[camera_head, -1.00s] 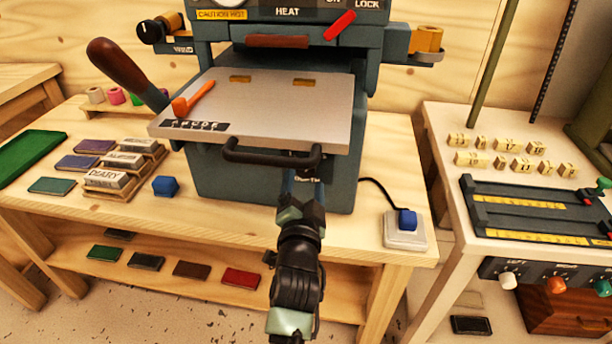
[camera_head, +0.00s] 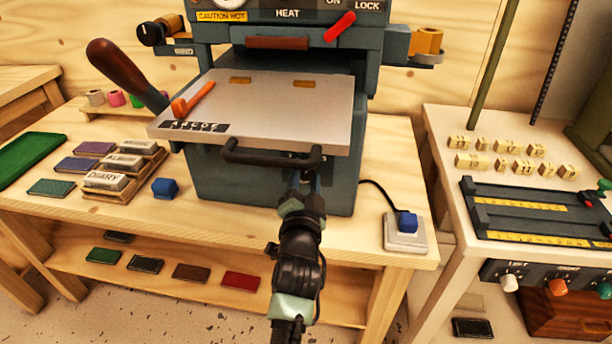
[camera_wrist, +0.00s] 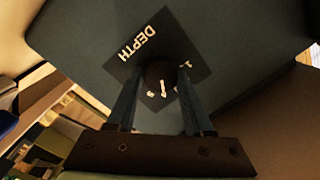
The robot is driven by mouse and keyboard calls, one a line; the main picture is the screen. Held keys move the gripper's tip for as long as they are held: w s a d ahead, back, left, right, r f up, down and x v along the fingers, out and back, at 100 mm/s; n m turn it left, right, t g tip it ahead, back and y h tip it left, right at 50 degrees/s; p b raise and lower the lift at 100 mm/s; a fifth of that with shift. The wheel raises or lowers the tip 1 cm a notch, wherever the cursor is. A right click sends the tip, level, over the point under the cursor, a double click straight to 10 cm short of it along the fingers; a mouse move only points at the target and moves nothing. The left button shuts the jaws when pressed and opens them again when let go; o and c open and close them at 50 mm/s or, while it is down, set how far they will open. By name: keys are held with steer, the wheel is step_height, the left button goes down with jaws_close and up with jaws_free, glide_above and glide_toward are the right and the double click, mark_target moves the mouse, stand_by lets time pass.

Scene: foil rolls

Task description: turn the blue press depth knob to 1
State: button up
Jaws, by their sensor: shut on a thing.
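The blue-grey press (camera_head: 270,185) stands on the wooden bench. In the wrist view, its dark DEPTH plate (camera_wrist: 133,48) sits tilted on the press face. The round, dark depth knob (camera_wrist: 160,72) is at the middle of the plate. My gripper (camera_wrist: 160,80) is shut on the knob, one finger on each side. A white pointer mark and partly covered numerals show below the knob; I cannot tell which numeral the pointer meets. In the head view, my gripper (camera_head: 304,182) reaches the press front under the tray handle, and the knob is hidden there.
The black tray handle (camera_head: 270,157) juts out just above my gripper. A blue block (camera_head: 165,188) lies on the bench to the left. A white switch box with a blue button (camera_head: 406,222) is to the right. Several coloured pads lie on the lower shelf.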

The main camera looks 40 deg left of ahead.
steer(key=shift+n, duration=0.4)
jaws_close()
steer(key=n, duration=0.3)
steer(key=shift+r+n+p, duration=0.15)
steer(key=shift+n+p, duration=0.25)
steer(key=n+h+p, duration=0.1)
steer(key=n, duration=0.3)
steer(key=shift+a, duration=0.1)
steer(key=n+p, duration=0.1)
steer(key=n, duration=0.3)
steer(key=shift+s, duration=0.1)
steer(key=n, duration=0.4)
steer(key=shift+a+h+p, duration=0.15)
steer(key=shift+h+p, duration=0.15)
steer(key=shift+h, duration=0.1)
steer(key=shift+n, duration=0.3)
steer(key=o, duration=1.3)
jaws_free()
steer(key=shift+c, duration=0.2)
